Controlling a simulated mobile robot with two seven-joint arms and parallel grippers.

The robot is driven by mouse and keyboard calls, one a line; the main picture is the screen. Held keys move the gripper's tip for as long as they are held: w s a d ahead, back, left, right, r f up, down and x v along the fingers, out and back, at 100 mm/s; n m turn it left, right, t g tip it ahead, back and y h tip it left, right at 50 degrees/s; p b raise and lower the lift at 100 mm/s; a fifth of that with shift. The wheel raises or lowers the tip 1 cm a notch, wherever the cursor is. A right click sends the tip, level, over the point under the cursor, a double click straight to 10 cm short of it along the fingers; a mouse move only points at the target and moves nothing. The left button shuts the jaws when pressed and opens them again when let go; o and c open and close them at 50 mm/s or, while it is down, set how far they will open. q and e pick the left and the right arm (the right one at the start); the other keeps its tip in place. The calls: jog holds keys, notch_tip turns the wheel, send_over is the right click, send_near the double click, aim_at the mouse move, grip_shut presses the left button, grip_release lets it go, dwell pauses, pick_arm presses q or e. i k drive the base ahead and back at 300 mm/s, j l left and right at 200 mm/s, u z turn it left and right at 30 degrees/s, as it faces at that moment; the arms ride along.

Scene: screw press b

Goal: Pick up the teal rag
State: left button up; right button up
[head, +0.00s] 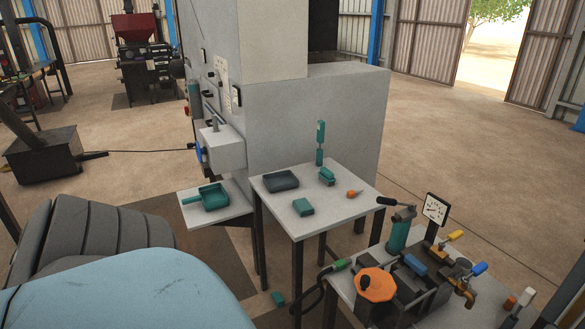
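A small teal folded block (303,207), which looks like the teal rag, lies flat near the front edge of a small grey-topped table (330,210). Its top is uncovered and nothing touches it. Another small teal piece (278,299) lies on the floor below the table; it is too small to tell what it is. Neither of my grippers shows in the head view.
The table also holds a dark tray (281,181), a teal brush-like item (326,176), an upright teal tool (320,145) and an orange-tipped piece (354,193). A teal pan (214,197) sits on a side shelf. A bench with valves (440,290) stands front right.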

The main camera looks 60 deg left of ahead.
aim_at(302, 207)
jog(key=u, duration=1.8)
